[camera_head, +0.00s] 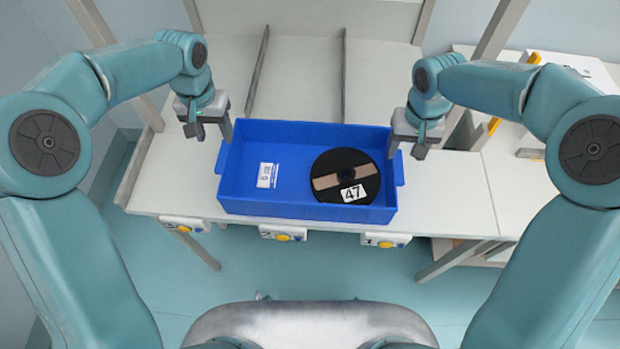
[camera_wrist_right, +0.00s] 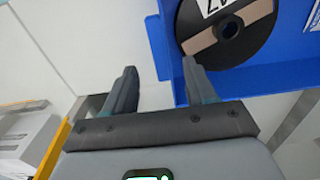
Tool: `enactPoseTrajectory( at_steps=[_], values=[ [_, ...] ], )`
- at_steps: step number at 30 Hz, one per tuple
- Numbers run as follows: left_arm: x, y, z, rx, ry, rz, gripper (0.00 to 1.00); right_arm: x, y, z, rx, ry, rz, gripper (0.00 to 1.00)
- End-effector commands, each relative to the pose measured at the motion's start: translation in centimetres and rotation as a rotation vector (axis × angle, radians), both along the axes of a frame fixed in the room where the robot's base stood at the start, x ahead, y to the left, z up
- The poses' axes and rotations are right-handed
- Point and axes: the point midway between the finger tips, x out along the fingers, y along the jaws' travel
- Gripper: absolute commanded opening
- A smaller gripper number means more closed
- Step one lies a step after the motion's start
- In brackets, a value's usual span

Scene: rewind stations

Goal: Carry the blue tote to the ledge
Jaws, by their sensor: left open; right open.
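The blue tote (camera_head: 255,205) sits on the white table in the head view, its front wall near the table's front edge. Inside it lie a black reel (camera_head: 345,177) marked 47 on the right and a small white label (camera_head: 267,175) on the left. My left gripper (camera_head: 212,131) is open at the tote's left end. My right gripper (camera_head: 406,151) is open at the right end. In the right wrist view, my right gripper (camera_wrist_right: 165,95) has one finger outside the tote wall (camera_wrist_right: 160,55) and the other on the reel's side. Contact cannot be told.
Rails divide the white table (camera_head: 300,80) into lanes behind the tote. Numbered plates with yellow buttons (camera_head: 283,236) line its front edge. Another white table with a box (camera_head: 565,65) stands at the right. Bare tabletop (camera_head: 455,190) shows right of the tote.

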Motion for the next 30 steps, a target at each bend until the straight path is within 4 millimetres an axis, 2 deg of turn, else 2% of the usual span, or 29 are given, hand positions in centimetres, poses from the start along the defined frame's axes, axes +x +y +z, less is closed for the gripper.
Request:
enactPoseTrajectory(
  at_steps=[3, 9, 30],
  values=[
    [0.0, 0.0, 0.0, 0.0, 0.0, 0.0, 0.56, 0.0, 0.0, 2.5, 0.001, -0.004, 0.0, 0.56],
    [0.0, 0.0, 0.0, 0.0, 0.0, 0.0, 0.56, 0.0, 0.0, 4.4, 0.001, 0.0, 0.0, 0.56],
    [0.0, 0.0, 0.0, 0.0, 0.0, 0.0, 0.56, 0.0, 0.0, 4.6, 0.001, 0.001, 0.0, 0.56]
  ],
)
